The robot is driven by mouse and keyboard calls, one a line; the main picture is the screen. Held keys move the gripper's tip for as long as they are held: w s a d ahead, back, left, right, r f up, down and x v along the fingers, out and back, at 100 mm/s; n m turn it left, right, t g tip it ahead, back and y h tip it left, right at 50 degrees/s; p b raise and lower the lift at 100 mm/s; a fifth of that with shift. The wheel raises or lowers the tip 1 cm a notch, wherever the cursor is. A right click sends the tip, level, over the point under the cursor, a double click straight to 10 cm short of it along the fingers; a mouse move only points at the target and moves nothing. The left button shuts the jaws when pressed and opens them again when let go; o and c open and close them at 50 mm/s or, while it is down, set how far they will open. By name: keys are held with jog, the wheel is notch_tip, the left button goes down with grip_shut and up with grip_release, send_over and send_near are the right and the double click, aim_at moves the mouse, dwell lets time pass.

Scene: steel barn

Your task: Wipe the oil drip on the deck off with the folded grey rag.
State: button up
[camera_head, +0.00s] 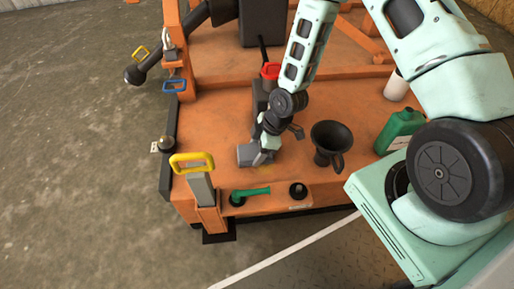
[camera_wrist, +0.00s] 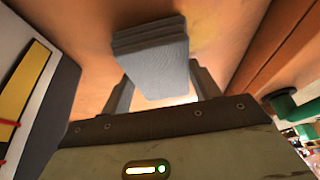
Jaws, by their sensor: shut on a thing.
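The folded grey rag (camera_head: 244,155) is in my gripper (camera_head: 262,153), low over the orange deck (camera_head: 215,118), near its front left part. In the wrist view the rag (camera_wrist: 150,50) shows as a layered grey block between the two dark fingers (camera_wrist: 163,92), which are shut on it. The rag's far end appears at or close to the deck surface (camera_wrist: 215,25); I cannot tell whether it touches. The oil drip cannot be made out clearly; the rag and gripper may hide it.
A black funnel-like vessel (camera_head: 331,138) stands right of my gripper, with a green bottle (camera_head: 402,130) and white container (camera_head: 396,86) beyond. A yellow-handled post (camera_head: 200,187), green-handled item (camera_head: 250,193) and black knob (camera_head: 298,190) line the front edge. A red-handled item (camera_head: 270,71) is behind.

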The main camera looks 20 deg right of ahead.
aim_at(255, 179)
jog(key=shift+f, duration=0.2)
jog(key=shift+s+a+r, duration=0.1)
jog(key=shift+s+a, duration=0.2)
jog(key=shift+s, duration=0.6)
jog(key=shift+s+a, duration=0.3)
jog(key=shift+s, duration=0.6)
jog(key=shift+s+a, duration=0.3)
jog(key=shift+s, duration=0.65)
jog(key=shift+s+a, duration=0.3)
jog(key=shift+s, duration=0.65)
jog(key=shift+p, duration=0.3)
